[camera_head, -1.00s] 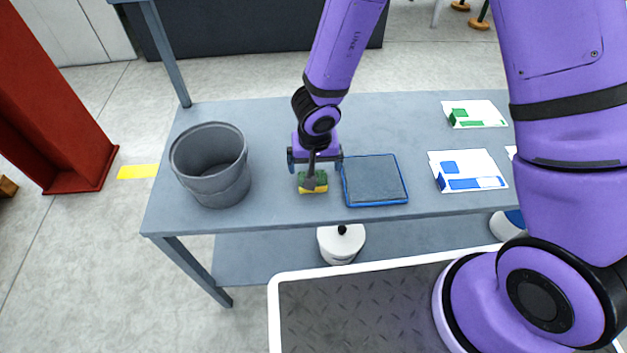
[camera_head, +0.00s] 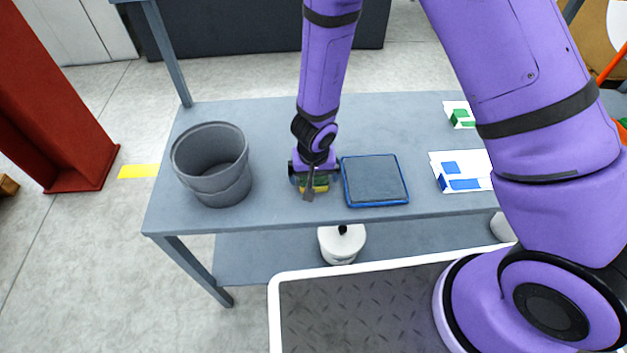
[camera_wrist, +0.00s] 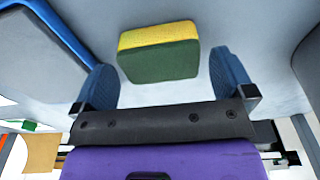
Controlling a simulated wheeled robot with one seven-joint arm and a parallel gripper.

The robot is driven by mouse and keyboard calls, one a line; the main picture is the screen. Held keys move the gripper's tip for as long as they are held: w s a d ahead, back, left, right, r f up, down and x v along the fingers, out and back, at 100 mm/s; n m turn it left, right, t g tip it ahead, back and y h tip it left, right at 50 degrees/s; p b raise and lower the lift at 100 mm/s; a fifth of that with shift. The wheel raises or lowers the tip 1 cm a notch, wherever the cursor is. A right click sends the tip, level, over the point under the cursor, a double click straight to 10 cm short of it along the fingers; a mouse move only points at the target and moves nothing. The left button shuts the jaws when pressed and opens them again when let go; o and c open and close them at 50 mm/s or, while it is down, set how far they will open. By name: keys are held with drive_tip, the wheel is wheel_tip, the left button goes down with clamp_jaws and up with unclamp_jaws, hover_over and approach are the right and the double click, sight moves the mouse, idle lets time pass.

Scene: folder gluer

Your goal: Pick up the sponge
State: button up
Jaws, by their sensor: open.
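The sponge (camera_wrist: 158,55) is a small yellow and green block lying on the grey table. In the wrist view it sits between the two blue fingers of my gripper (camera_wrist: 165,82), nearer the left finger, with gaps on both sides. My gripper is open. In the head view my gripper (camera_head: 314,180) is low over the sponge (camera_head: 318,189), which is partly hidden by the gripper and wrist.
A grey bucket (camera_head: 212,190) stands to the left of the sponge. A blue-rimmed dark tray (camera_head: 375,203) lies close to its right. White cartons with blue (camera_head: 458,172) and green marks lie further right. A white container (camera_head: 341,247) sits on the lower shelf.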

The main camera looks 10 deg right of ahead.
drive_tip(key=shift+w+f, duration=0.1)
drive_tip(key=shift+f, duration=0.75)
drive_tip(key=c, duration=0.8)
